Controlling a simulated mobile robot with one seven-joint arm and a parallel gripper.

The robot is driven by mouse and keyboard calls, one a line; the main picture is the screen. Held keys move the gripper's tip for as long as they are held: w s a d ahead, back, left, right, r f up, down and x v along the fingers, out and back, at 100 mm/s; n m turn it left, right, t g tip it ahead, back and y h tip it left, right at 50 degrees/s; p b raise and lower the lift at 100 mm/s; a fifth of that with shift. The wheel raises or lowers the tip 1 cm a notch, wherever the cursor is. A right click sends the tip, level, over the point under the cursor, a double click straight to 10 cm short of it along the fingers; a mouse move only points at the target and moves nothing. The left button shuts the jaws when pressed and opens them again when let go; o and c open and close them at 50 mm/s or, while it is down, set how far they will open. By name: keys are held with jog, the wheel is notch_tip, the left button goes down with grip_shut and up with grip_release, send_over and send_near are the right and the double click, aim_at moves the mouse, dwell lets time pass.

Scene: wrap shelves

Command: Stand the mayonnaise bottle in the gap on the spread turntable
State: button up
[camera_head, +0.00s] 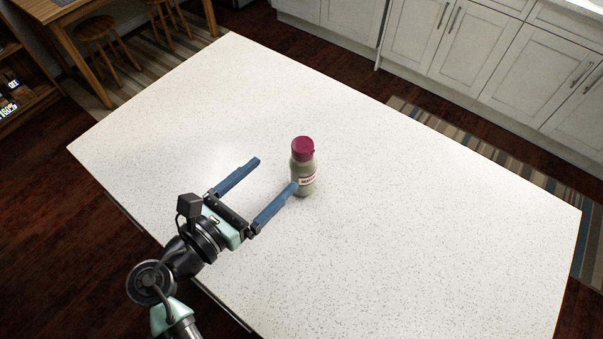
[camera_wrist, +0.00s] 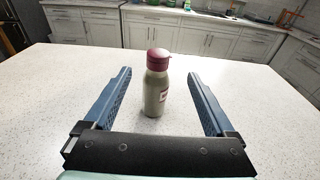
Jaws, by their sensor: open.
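The mayonnaise bottle (camera_head: 305,171) stands upright on the white speckled counter, with a dark red cap, a greyish-beige body and a label with red marks. My gripper (camera_head: 277,174) is open and empty, its two blue fingers pointing toward the bottle. In the wrist view the bottle (camera_wrist: 157,88) appears between the two open fingers, nearer the middle, and no finger is seen to touch it. In the head view the right fingertip overlaps the bottle's lower left edge. The spread turntable is not in either view.
The counter (camera_head: 420,220) is bare around the bottle, with wide free room on all sides. White cabinets (camera_head: 470,45) stand beyond a striped rug (camera_head: 480,150). A wooden table with stools (camera_head: 95,30) is at the far left, and a shelf (camera_head: 25,85) is at the left edge.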

aim_at(295, 152)
jog(key=p+x, duration=0.1)
jog(key=x, duration=1)
jog(key=shift+w+a, duration=0.1)
jog(key=shift+a, duration=0.05)
jog(key=shift+c, duration=0.2)
grip_shut()
